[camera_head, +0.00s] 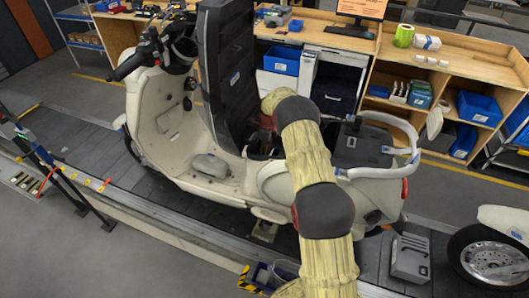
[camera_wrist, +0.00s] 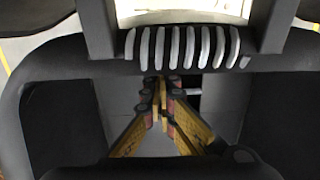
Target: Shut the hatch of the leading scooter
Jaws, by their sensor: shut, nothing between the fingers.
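The leading scooter (camera_head: 190,165) is cream coloured, faces left and stands upright on the conveyor. Its hatch (camera_head: 228,75) is a tall dark panel standing nearly upright above the seat area, so it is open. My arm reaches over the scooter's side, and its end is by the lower part of the hatch, behind the seat opening. My gripper is hidden in the head view. In the wrist view my gripper (camera_wrist: 161,92) is shut and empty, with its fingertips together in front of dark and grey parts. I cannot tell whether the fingertips touch anything.
A second scooter's front wheel (camera_head: 494,258) shows at the right edge. A grey case (camera_head: 410,258) stands on the slat conveyor (camera_head: 90,150) between the scooters. A grab rail (camera_head: 408,150) curves around the scooter's rear. Wooden workbenches (camera_head: 465,62) with blue bins stand behind.

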